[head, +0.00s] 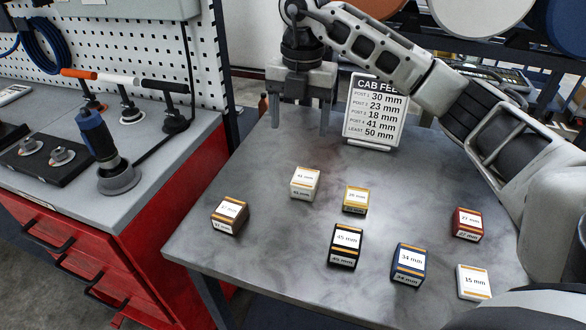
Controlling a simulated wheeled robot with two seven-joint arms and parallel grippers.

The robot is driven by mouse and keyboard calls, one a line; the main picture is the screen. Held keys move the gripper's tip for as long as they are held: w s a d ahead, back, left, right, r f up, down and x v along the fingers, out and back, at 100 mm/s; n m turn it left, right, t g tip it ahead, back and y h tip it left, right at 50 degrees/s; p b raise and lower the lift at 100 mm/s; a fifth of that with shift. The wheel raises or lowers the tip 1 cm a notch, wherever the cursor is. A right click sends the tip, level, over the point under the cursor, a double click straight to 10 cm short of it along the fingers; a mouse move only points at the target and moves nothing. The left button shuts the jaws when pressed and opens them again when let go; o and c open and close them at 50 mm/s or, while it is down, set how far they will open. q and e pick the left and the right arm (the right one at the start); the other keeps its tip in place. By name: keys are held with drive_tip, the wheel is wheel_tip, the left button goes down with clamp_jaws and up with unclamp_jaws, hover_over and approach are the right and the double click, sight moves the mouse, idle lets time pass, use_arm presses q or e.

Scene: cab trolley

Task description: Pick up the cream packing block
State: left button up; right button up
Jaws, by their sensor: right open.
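The cream packing block (304,187) stands on the grey table, left of the middle, with a white label on top and a gold band; its number is too small to read surely. My right gripper (301,124) points down above the far part of the table, beyond the cream block in the picture. Its two fingers are apart with nothing between them, and it does not touch the block. My left gripper is not in view.
Other blocks on the table (230,190) are brown (229,217), yellow (355,199), black (345,246), blue (409,264), red (467,224) and white (474,284). A sign (374,112) stands at the back. A red cabinet (130,262) with tools is left.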

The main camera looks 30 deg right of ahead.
drive_tip(key=d, duration=0.1)
approach(305, 177)
drive_tip(key=f, duration=0.3)
drive_tip(key=f+p, duration=0.1)
drive_tip(key=f, duration=0.1)
drive_tip(key=shift+w+a, duration=0.25)
drive_tip(key=shift+w, duration=0.1)
drive_tip(key=shift+s+d+f+p, duration=0.1)
drive_tip(key=shift+f+p, duration=0.05)
drive_tip(key=shift+f, duration=0.75)
drive_tip(key=shift+s+f+p, duration=0.15)
drive_tip(key=shift+f+p, duration=0.05)
drive_tip(key=shift+f, duration=0.75)
drive_tip(key=shift+s+d+f+p, duration=0.1)
drive_tip(key=shift+f+p, duration=0.05)
drive_tip(key=shift+f, duration=0.75)
drive_tip(key=c, duration=1.1)
